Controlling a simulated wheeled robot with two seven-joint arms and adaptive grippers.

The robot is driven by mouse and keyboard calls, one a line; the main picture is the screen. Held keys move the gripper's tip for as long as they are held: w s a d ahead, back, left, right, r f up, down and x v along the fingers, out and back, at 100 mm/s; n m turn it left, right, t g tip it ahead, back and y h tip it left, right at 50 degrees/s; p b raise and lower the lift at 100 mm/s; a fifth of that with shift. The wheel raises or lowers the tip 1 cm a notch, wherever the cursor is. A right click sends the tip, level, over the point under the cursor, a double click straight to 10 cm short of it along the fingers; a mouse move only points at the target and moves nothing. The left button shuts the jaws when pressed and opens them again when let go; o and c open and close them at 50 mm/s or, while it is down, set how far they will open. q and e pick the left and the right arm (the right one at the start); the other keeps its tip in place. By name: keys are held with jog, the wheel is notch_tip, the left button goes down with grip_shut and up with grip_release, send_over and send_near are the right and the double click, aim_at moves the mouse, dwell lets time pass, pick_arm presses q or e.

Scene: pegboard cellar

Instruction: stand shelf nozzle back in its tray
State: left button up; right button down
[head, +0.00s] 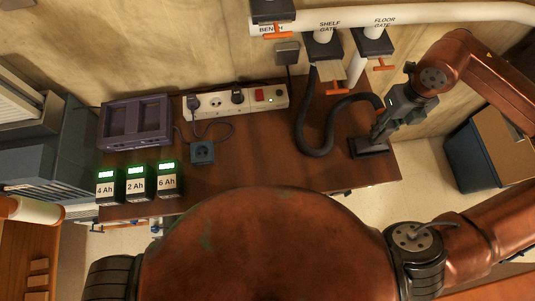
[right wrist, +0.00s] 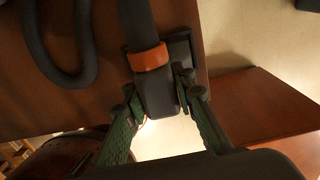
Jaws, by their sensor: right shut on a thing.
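The shelf nozzle (right wrist: 157,98) is a dark grey block with an orange collar, on the end of a dark hose. In the right wrist view it sits between the green-sided fingers of my right gripper (right wrist: 156,88), which is shut on it. In the head view my right gripper (head: 378,131) points down at the table's right end and hides most of the nozzle. The black tray (head: 370,154) lies right beneath the fingertips; part of it shows behind the nozzle in the right wrist view (right wrist: 182,50). I cannot tell whether the nozzle touches the tray. My left gripper is out of view.
The hose (head: 318,151) loops over the table from the shelf gate (head: 323,45). A power strip (head: 215,102), a purple crate (head: 135,145) and several labelled batteries (head: 137,187) stand to the left. The table's right edge is close to the tray. A blue bin (head: 475,165) stands on the floor.

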aim_at(389, 123)
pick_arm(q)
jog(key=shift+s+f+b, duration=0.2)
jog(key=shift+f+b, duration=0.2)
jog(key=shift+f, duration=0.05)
pick_arm(e)
jog(key=shift+f, duration=0.65)
dwell(0.6)
jog(key=c, duration=1.5)
grip_release()
jog(key=shift+c, duration=0.2)
jog(key=shift+o, duration=0.2)
jog(key=o, duration=0.5)
jog(key=shift+c, duration=0.2)
pick_arm(q)
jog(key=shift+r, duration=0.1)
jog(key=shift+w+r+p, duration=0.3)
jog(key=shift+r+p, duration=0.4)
jog(key=shift+p, duration=0.05)
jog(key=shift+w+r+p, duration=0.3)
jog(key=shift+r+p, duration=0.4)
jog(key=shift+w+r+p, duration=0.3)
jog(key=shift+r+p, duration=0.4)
jog(key=shift+p, duration=0.05)
pick_arm(e)
jog(key=shift+r, duration=3.5)
